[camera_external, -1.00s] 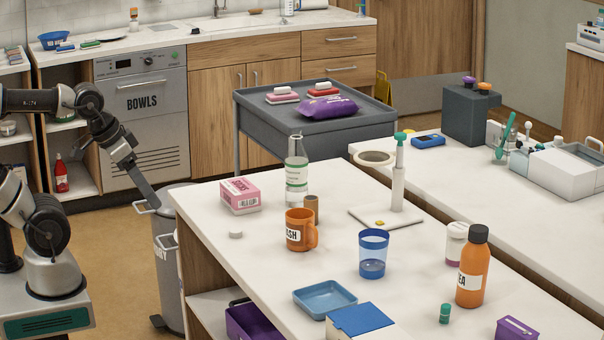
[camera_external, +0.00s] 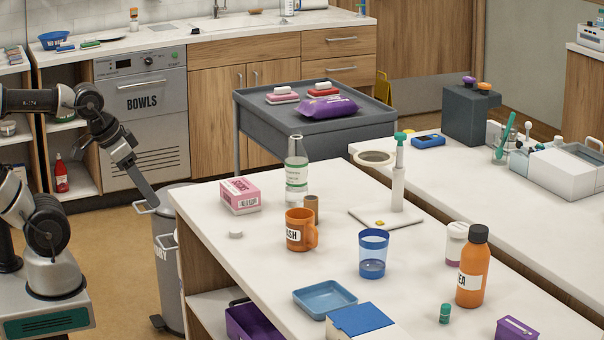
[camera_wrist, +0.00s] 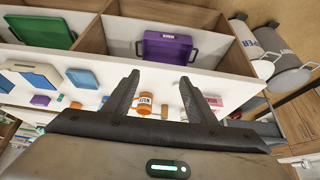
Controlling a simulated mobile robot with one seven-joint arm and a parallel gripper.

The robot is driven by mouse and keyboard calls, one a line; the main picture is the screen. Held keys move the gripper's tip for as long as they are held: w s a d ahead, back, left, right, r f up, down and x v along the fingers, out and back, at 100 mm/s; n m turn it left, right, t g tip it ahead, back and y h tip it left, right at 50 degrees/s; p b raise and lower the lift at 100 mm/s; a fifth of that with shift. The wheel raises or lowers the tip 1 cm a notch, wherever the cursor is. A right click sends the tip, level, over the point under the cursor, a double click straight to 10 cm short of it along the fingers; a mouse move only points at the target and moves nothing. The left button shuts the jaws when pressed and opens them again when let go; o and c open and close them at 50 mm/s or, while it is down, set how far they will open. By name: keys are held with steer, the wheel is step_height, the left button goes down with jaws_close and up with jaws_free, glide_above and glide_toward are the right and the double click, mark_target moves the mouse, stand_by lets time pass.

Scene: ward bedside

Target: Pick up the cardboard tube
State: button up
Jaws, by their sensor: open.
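The cardboard tube (camera_external: 311,209) is a short brown cylinder standing upright on the white table, just behind and right of an orange mug (camera_external: 297,231), which partly hides it. In the wrist view a small brown shape beside the orange mug (camera_wrist: 146,103) looks like the tube (camera_wrist: 165,111), seen between the fingers. My gripper (camera_wrist: 159,76) is open and empty, its two dark fingers spread. In the external view my gripper (camera_external: 150,197) is left of the table, near a grey bin, well apart from the tube.
A glass bottle (camera_external: 297,172) stands behind the tube, and a pink box (camera_external: 240,195) lies to its left. A blue cup (camera_external: 373,254) and a stand with a white post (camera_external: 398,188) are to the right. The grey bin (camera_external: 166,262) stands by the table's left edge.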

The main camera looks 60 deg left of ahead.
steer(key=w+d+n+g+h+p, duration=0.25)
steer(key=w+n, duration=0.35)
steer(key=w, duration=0.3)
steer(key=n+t+h+p, duration=0.45)
steer(key=n+t, duration=0.35)
steer(key=n, duration=1.5)
glide_toward(307, 197)
steer(key=shift+h, duration=0.4)
steer(key=x, duration=0.6)
steer(key=f+x, duration=0.1)
steer(key=x, duration=0.3)
steer(key=shift+a+f, duration=0.1)
steer(key=shift+a, duration=0.15)
steer(key=shift+f+b+x, duration=0.2)
steer(key=shift+b+x, duration=0.2)
steer(key=shift+x, duration=2.25)
steer(key=shift+s, duration=0.15)
steer(key=c, duration=1.1)
